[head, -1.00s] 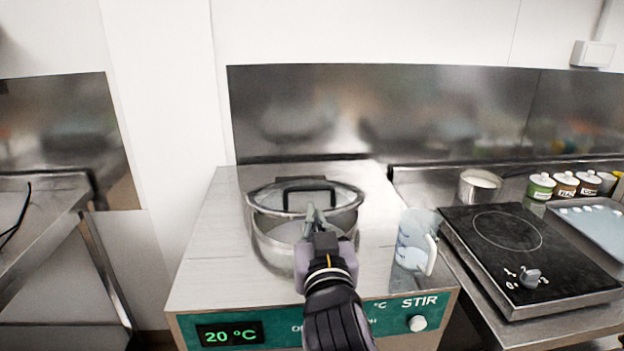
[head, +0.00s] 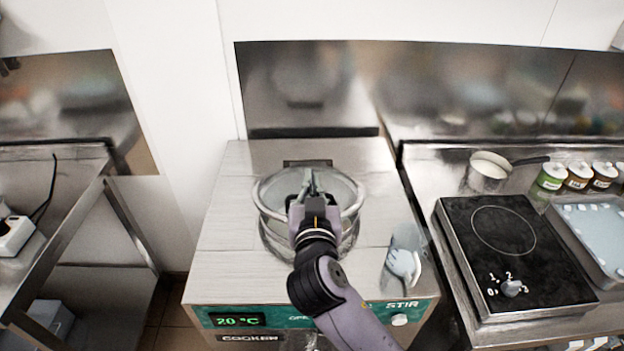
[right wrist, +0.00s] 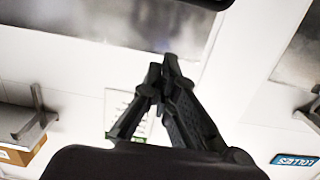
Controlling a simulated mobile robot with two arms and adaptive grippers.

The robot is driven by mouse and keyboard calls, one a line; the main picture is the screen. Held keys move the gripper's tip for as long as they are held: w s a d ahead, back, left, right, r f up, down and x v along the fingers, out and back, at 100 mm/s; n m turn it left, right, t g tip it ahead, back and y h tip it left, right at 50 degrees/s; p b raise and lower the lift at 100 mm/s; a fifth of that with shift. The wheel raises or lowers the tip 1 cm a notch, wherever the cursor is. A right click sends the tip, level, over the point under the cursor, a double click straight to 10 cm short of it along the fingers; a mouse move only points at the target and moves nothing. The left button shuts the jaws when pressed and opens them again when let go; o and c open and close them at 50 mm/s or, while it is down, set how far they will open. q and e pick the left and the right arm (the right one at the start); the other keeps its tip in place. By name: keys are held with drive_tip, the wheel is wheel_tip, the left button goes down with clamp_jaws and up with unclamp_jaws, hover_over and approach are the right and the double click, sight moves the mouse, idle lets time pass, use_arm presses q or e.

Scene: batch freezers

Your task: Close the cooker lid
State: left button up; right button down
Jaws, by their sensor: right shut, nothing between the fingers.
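The cooker (head: 215,255) is a pale box with a green front panel reading 20 °C and a steel pot (head: 350,238) set in its top. The round glass lid (head: 345,190) with a grey rim lies over the pot, its dark hinge part at the back. My arm hides its middle, and whether it sits flush on the pot I cannot tell. My right gripper (head: 312,182) is shut and empty, its tips in front of the lid's centre; contact is unclear. The right wrist view shows its fingertips (right wrist: 165,68) together. My left gripper is out of view.
A clear jug (head: 403,262) stands on the cooker's right front corner. To the right are a black hotplate (head: 505,235), a saucepan (head: 488,172), several lidded jars (head: 578,176) and a tray (head: 600,235). A steel table (head: 60,200) stands at the left past a gap.

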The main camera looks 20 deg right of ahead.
drive_tip(key=p+x, duration=0.2)
drive_tip(key=x, duration=0.3)
drive_tip(key=shift+w+d+f, duration=0.1)
drive_tip(key=shift+d+f, duration=0.1)
drive_tip(key=shift+s+a+f+p, duration=0.1)
drive_tip(key=shift+s+f+p, duration=0.15)
drive_tip(key=shift+f, duration=0.3)
drive_tip(key=shift+s+a+f+p, duration=0.1)
drive_tip(key=shift+s+f, duration=0.2)
drive_tip(key=shift+f, duration=0.25)
drive_tip(key=shift+s+a+f, duration=0.1)
drive_tip(key=shift+s+f, duration=0.25)
drive_tip(key=shift+f, duration=0.25)
drive_tip(key=shift+w, duration=0.1)
